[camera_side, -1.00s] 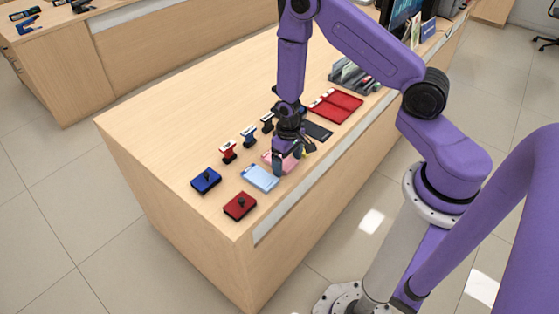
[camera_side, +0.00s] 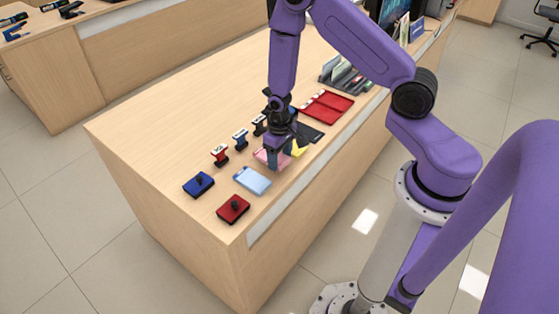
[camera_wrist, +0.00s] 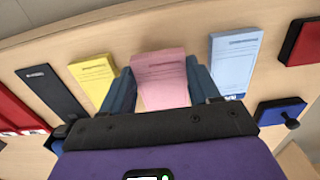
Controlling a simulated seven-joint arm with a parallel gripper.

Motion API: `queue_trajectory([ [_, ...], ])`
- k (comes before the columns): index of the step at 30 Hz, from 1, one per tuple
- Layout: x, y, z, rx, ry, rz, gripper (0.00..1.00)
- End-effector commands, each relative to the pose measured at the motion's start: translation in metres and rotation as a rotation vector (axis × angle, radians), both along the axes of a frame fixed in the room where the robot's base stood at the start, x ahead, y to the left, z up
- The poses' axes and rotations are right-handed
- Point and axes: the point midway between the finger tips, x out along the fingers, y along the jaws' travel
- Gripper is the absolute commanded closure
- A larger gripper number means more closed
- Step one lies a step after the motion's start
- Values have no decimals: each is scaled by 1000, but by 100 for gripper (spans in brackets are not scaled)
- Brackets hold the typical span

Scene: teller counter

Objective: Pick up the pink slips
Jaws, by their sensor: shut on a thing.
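The pink slips (camera_wrist: 160,75) are a pad between the two fingers of my gripper (camera_wrist: 163,90) in the wrist view. My gripper is shut on them, with one finger along each side. In the side view the pink slips (camera_side: 262,155) show partly behind my gripper (camera_side: 277,155), which points down at the counter. I cannot tell whether the pad is clear of the counter top.
Blue slips (camera_side: 252,180) lie to one side of the pink pad and yellow slips (camera_side: 299,148) to the other. Blue (camera_side: 198,184) and red (camera_side: 233,208) ink pads, stampers (camera_side: 220,155), a dark folder (camera_side: 312,132) and a red tray (camera_side: 328,106) are nearby. The counter's left part is bare.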

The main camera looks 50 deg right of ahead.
Motion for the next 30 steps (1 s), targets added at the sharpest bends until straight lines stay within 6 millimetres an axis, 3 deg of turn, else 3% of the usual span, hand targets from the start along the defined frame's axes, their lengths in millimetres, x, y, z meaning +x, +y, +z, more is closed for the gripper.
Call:
queue_trajectory([
  [13,-50,2,67,0,-3,1,71],
  [18,-76,4,78,0,-1,2,71],
  [30,-103,4,90,1,-2,2,71],
])
